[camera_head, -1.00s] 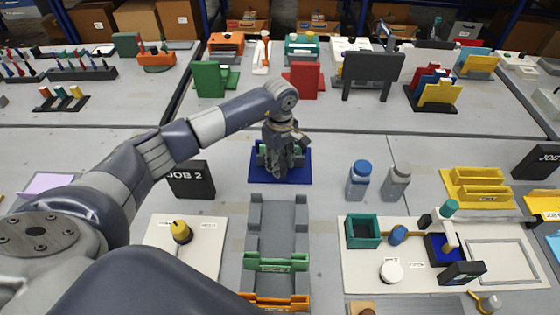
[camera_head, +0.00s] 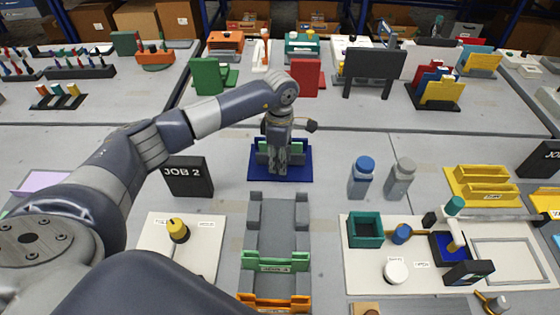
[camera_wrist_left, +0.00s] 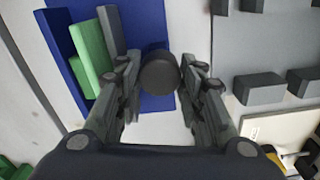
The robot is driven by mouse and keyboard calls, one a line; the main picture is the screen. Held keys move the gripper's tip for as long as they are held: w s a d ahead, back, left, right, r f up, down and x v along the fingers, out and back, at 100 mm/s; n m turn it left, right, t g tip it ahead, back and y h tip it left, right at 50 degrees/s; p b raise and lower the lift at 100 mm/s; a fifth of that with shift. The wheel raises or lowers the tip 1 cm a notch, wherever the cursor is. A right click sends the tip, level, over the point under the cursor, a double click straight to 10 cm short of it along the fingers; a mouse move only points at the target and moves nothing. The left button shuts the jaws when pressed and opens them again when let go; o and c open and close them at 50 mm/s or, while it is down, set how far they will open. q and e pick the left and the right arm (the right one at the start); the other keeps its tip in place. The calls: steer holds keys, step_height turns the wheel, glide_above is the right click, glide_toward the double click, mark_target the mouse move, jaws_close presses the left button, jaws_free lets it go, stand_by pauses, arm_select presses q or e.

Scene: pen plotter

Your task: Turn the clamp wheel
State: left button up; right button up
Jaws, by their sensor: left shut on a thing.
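A dark round wheel (camera_wrist_left: 160,72) shows between the fingers of my left gripper (camera_wrist_left: 158,88) in the left wrist view. The fingers are shut on it, one on each side. In the head view my left gripper (camera_head: 276,165) points down at a fixture with upright green parts (camera_head: 298,146) on a blue base plate (camera_head: 303,174). The gripper hides the wheel and the middle of the fixture there. The green part (camera_wrist_left: 90,60) and blue plate (camera_wrist_left: 66,45) also show in the left wrist view. My right gripper is not in view.
A black JOB 2 sign (camera_head: 189,178) stands left of the fixture. A grey rack (camera_head: 278,228) lies in front of it. A blue-capped bottle (camera_head: 361,178) and a grey bottle (camera_head: 399,180) stand to the right. Green (camera_head: 208,80) and red (camera_head: 305,78) panels stand behind.

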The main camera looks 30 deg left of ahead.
arm_select(q)
steer(key=shift+n+b, duration=0.55)
steer(key=shift+n, duration=1.75)
steer(key=o, duration=1.1)
steer(key=shift+c, duration=0.2)
step_height(320, 180, up, 12)
